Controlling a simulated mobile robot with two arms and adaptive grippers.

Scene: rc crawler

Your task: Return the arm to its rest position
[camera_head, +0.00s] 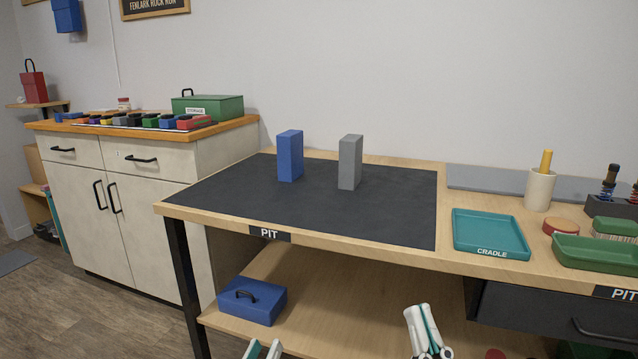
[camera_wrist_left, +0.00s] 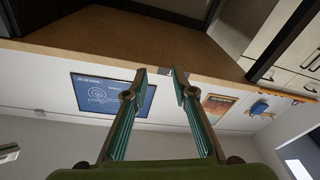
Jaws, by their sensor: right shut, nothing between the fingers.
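My left gripper (camera_head: 263,349) shows only its fingertips at the bottom edge of the head view, in front of the bench. In the left wrist view, its two teal-lined fingers (camera_wrist_left: 160,76) stand apart with nothing between them. My right gripper (camera_head: 420,318) is white and teal, low in front of the bench in the head view. Its fingers are together and hold nothing. Both grippers are below the bench top (camera_head: 340,244) and in front of it. The arms behind the grippers are mostly out of view.
A blue block (camera_head: 290,156) and a grey block (camera_head: 350,162) stand on the dark mat (camera_head: 400,215). A teal tray (camera_head: 490,232) and green tray (camera_head: 600,254) lie right. A blue box (camera_head: 252,303) sits on the lower shelf (camera_head: 330,300). A cabinet (camera_head: 150,200) stands left.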

